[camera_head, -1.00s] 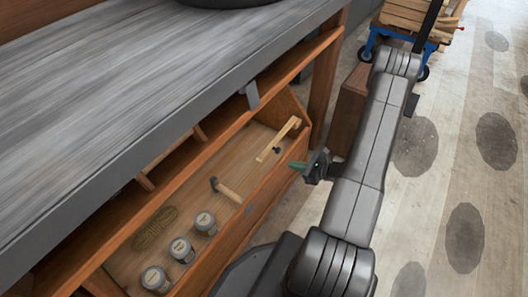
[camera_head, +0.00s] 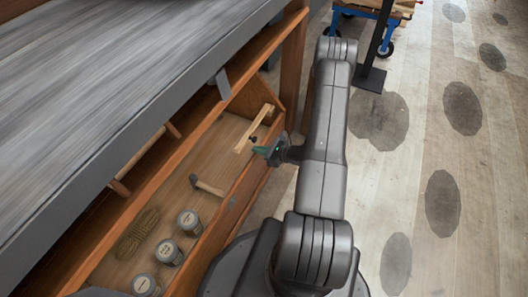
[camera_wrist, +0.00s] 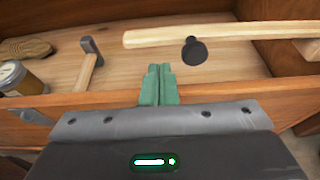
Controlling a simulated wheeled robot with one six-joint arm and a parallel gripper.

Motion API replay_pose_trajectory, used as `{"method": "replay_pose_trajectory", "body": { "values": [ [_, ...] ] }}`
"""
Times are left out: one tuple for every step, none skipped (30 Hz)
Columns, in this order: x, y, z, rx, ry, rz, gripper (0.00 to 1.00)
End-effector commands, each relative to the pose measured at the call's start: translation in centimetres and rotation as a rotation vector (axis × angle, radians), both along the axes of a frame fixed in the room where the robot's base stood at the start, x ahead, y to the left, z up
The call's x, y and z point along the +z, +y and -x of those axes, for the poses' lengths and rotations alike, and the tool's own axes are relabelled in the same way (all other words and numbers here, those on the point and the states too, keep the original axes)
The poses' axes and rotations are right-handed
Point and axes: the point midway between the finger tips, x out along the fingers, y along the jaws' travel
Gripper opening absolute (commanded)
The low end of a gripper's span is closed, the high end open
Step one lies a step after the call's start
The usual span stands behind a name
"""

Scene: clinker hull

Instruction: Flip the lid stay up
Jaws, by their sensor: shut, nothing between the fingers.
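A pale wooden bar (camera_head: 255,128) with a black knob, which looks like the lid stay, lies low at the far end of an open wooden chest (camera_head: 224,212). In the wrist view the bar (camera_wrist: 230,34) runs across the top right, and the black knob (camera_wrist: 194,51) sits just below it. My gripper (camera_head: 262,150) has green fingers and is shut and empty. In the wrist view its fingertips (camera_wrist: 160,68) reach over the chest's front wall, left of the knob and apart from it.
A hammer (camera_head: 207,185), several labelled jars (camera_head: 189,222) and coiled rope (camera_head: 138,233) lie in the chest. Open floor (camera_head: 405,190) lies to the right.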

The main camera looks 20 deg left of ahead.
Motion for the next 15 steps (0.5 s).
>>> {"method": "replay_pose_trajectory", "body": {
  "values": [
    [-0.6,1.0,0.1,0.005,0.001,0.000,0.00],
    [-0.8,1.5,0.0,0.004,0.000,0.000,0.00],
    [-1.0,2.1,0.0,0.004,0.000,0.000,0.00],
    [-1.2,2.6,-0.1,0.004,0.000,0.000,0.00],
    [-1.3,3.0,-0.1,0.003,0.000,0.000,0.00],
    [-1.5,3.5,-0.2,0.003,0.000,0.000,0.00],
    [-1.5,3.8,-0.2,0.002,0.000,0.000,0.00],
    [-1.6,4.1,-0.2,0.002,0.000,0.001,0.00],
    [-1.7,4.4,-0.2,0.003,0.000,0.000,0.00],
    [-1.7,4.6,-0.3,0.002,0.001,0.000,0.00],
    [-1.8,4.8,-0.3,0.002,0.001,0.000,0.00],
    [-1.8,4.9,-0.3,0.001,0.001,0.000,0.00],
    [-1.8,5.0,-0.3,0.001,0.001,0.000,0.00],
    [-1.8,5.0,-0.4,0.000,0.001,0.000,0.00],
    [-1.8,5.1,-0.4,0.000,0.001,0.000,0.00]
  ]
}}
